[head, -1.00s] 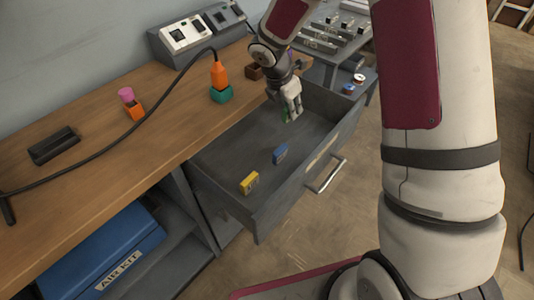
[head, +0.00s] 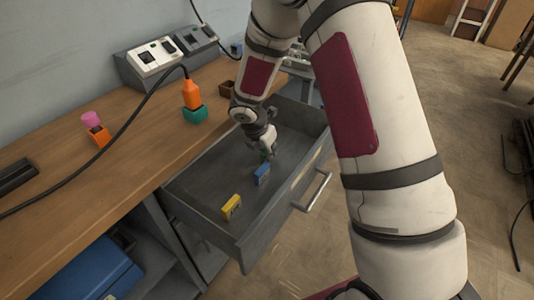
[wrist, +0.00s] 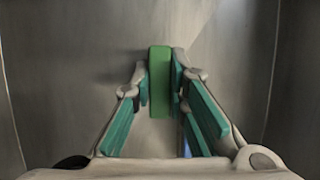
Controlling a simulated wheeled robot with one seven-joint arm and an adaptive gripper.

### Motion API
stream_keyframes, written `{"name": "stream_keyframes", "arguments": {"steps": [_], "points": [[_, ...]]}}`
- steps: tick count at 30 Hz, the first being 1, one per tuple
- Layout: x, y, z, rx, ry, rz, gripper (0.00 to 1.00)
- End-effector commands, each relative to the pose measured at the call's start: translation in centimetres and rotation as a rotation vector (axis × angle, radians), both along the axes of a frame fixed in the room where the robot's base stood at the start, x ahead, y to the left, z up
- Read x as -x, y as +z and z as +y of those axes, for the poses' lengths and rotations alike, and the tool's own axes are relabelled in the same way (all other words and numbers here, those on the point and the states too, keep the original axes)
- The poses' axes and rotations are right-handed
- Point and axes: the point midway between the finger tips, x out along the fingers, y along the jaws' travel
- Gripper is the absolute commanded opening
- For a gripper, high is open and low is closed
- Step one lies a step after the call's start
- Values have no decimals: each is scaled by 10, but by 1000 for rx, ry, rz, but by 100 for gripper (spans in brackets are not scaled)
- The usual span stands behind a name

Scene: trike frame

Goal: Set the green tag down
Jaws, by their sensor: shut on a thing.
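The green tag (wrist: 159,82) stands upright between the fingertips of my gripper (wrist: 159,88) in the wrist view. My gripper is shut on it. In the head view my gripper (head: 264,150) points down inside the open grey drawer (head: 200,182), and only a sliver of the green tag (head: 263,156) shows under it. I cannot tell whether the tag touches the drawer floor. A blue tag (head: 262,173) sits in the drawer close beside the gripper, on the near side. A yellow tag (head: 231,207) sits nearer the drawer's front left corner.
The drawer walls stand around the gripper, with bare floor left of the blue tag. On the wooden bench (head: 130,155) are a teal block with an orange plug (head: 193,95), an orange block with a pink top (head: 97,134) and a black cable. A drawer handle (head: 314,192) sticks out front.

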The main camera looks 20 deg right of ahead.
Motion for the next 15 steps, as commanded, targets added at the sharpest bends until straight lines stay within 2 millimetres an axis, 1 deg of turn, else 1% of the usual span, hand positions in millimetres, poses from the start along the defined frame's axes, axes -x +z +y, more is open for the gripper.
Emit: {"name": "stream_keyframes", "arguments": {"steps": [6, 10, 11, 12, 13, 15], "points": [[0, 1, 0, 0, -1, -2, 0], [0, -3, 0, -1, -1, -1, 0], [0, -2, 0, -1, -1, -1, 19], [0, -2, 0, -1, -1, -1, 28], [0, -2, 0, -1, -1, -1, 34], [0, -2, 0, -1, -1, -1, 34]]}}
